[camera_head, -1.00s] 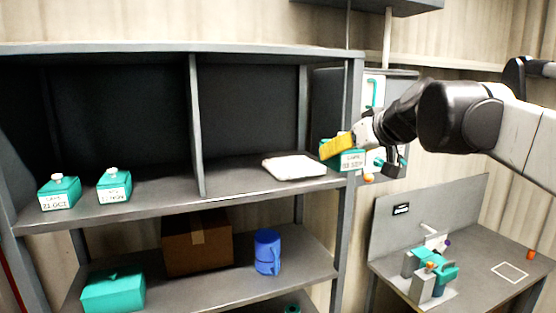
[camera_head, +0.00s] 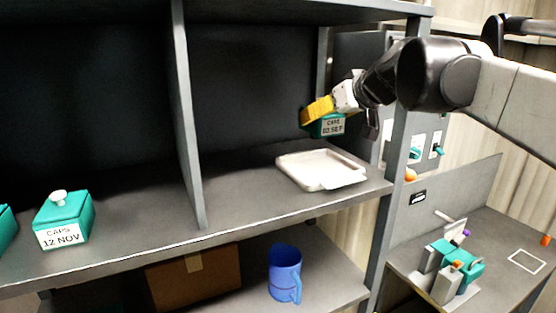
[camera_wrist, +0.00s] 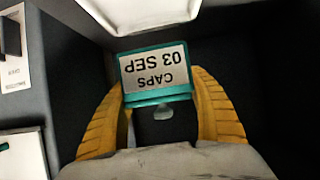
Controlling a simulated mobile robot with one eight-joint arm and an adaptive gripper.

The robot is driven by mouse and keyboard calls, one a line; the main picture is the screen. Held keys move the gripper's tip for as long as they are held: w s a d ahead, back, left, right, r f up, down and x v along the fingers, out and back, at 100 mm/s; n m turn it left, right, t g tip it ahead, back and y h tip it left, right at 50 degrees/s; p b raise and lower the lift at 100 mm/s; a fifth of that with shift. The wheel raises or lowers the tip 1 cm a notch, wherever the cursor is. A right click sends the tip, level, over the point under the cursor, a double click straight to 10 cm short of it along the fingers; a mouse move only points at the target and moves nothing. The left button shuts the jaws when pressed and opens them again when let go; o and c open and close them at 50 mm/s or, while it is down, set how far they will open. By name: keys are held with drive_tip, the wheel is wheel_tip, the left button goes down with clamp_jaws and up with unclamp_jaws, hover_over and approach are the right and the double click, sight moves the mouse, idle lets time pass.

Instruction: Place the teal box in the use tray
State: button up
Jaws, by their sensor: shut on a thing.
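A teal box (camera_head: 327,127) with a label reading CAPS 03 SEP is held in the air above the right end of the shelf. My gripper (camera_head: 318,112) with yellow fingers is shut on it. In the wrist view the box (camera_wrist: 156,72) sits between the two yellow fingers (camera_wrist: 160,115), its label upside down in that view. A white tray (camera_head: 322,184) lies on the shelf below and appears empty; part of it shows at the top of the wrist view (camera_wrist: 142,14). I see no wording naming it as the use tray.
Another teal box (camera_head: 63,220), labelled CAPS 12 NOV, stands on the shelf's left part, left of an upright divider (camera_head: 188,120). A shelf post (camera_head: 395,150) stands right of the tray.

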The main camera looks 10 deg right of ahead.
hover_over(319, 169)
wheel_tip(319, 169, down, 5)
drive_tip(key=shift+r+p, duration=0.2)
drive_tip(key=shift+p, duration=0.1)
wheel_tip(319, 169, down, 4)
drive_tip(key=shift+s+f, duration=0.1)
drive_tip(key=shift+s, duration=0.05)
drive_tip(key=shift+f, duration=0.5)
drive_tip(key=o, duration=1.2)
drive_tip(key=shift+f, duration=0.1)
